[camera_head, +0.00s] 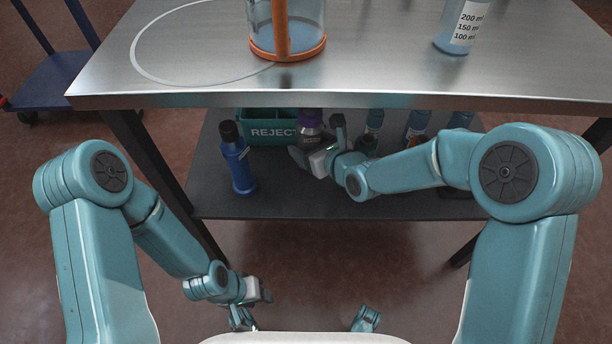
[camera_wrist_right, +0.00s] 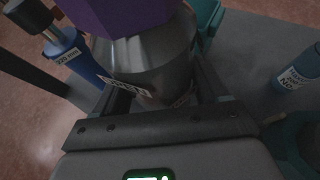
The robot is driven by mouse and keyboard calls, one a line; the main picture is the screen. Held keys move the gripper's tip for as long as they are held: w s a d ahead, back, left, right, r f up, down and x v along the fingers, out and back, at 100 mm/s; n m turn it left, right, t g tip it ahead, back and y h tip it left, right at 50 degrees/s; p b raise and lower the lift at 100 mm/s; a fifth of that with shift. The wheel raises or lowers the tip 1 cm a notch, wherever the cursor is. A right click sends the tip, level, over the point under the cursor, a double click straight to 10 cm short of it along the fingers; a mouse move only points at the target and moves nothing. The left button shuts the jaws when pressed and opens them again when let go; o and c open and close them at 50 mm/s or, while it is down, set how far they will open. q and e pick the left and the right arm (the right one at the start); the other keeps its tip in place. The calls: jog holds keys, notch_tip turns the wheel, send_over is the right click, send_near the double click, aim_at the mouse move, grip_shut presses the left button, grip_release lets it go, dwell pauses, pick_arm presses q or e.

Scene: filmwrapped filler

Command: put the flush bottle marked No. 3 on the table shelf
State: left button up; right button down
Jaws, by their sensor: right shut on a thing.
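My right gripper (camera_head: 312,158) reaches over the dark lower shelf (camera_head: 290,205) of the table. It is shut on a grey bottle with a purple top (camera_head: 311,119), whose body fills the middle of the right wrist view (camera_wrist_right: 150,62) between the fingers.
A blue bottle with a black cap (camera_head: 238,160) stands left on the shelf.

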notch_tip(320, 180, down, 5)
jog(key=shift+f+b, duration=0.1)
jog(key=shift+b, duration=0.8)
notch_tip(320, 180, down, 4)
jog(key=shift+s+f+b, duration=0.1)
jog(key=shift+b, duration=0.7)
grip_release()
jog(key=shift+f, duration=0.1)
